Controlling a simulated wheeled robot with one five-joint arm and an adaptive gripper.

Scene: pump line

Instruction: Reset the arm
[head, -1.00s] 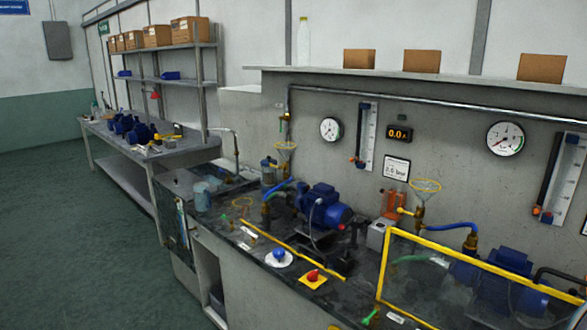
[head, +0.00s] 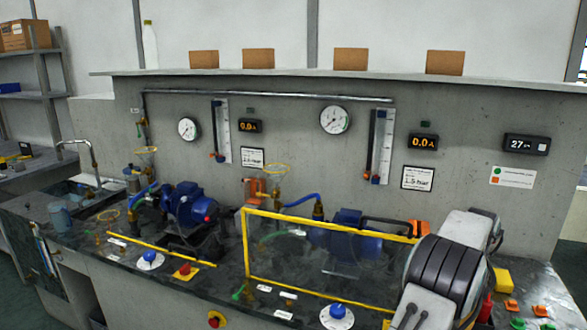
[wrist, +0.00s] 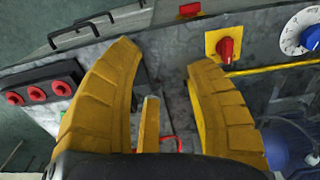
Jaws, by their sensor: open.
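My gripper (wrist: 158,60) shows in the wrist view with its two ribbed yellow fingers spread wide apart. A narrow yellow bar (wrist: 148,125) stands between the fingers; I cannot tell what it belongs to, and neither finger visibly closes on it. In the wrist view the fingers are over the bench edge, with a red knob on a yellow plate (wrist: 228,46) right of the right fingertip. In the head view my arm shows at the lower right, folded in front of the bench; the gripper's fingers are not visible there.
A blue pump (head: 190,206) stands on the dark bench. A yellow guard frame (head: 247,250) encloses another pump (head: 345,230). A blue knob on a white dial (head: 337,312) is near the front edge. A box with red buttons (wrist: 38,94) lies left of the fingers.

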